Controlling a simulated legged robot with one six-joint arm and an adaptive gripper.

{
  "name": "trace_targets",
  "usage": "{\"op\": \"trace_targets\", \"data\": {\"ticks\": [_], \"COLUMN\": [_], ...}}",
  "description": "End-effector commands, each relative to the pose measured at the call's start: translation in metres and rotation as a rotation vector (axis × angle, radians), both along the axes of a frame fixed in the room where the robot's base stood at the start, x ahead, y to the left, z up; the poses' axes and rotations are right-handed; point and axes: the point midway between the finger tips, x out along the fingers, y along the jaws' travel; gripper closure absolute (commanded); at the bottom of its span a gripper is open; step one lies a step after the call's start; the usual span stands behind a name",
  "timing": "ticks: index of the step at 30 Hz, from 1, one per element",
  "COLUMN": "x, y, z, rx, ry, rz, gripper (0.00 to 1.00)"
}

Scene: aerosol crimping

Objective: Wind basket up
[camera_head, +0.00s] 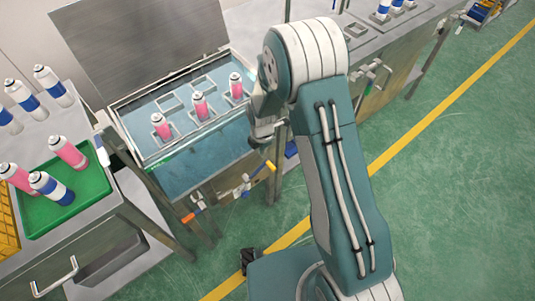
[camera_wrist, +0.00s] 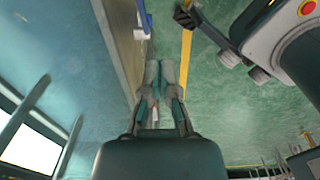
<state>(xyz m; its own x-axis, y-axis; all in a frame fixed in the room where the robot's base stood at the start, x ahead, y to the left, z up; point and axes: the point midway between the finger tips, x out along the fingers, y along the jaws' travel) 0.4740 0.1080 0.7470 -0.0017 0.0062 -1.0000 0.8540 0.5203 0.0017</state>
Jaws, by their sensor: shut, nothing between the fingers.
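The basket (camera_head: 181,132) sits in an open water bath (camera_head: 124,118) in the head view. Several pink cans, including one (camera_head: 200,106), stand upright in its frames; other frames are empty. A bent metal handle (camera_head: 372,72) is on the bench front to the right of my arm; I cannot tell whether it moves the basket. My gripper (camera_head: 264,138) is at the right front corner of the bath, partly hidden by my arm. In the wrist view my gripper (camera_wrist: 160,68) has its two fingers together and empty, over the green floor.
Pipes with an orange-tipped and a yellow-tipped lever (camera_head: 240,190) stick out below the bath front. A raised lid (camera_head: 145,45) stands behind the bath. At left, a green tray (camera_head: 95,203) holds cans on a metal table. Green floor is free at right.

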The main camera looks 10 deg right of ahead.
Motion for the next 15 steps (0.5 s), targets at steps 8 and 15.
{"op": "trace_targets", "data": {"ticks": [8,15], "x": [-0.001,0.002], "y": [-0.001,-0.007], "z": [-0.053,-0.092], "rx": [0.001,0.003], "ry": [0.004,0.002], "rz": [0.002,-0.002], "gripper": [1.00,1.00]}}
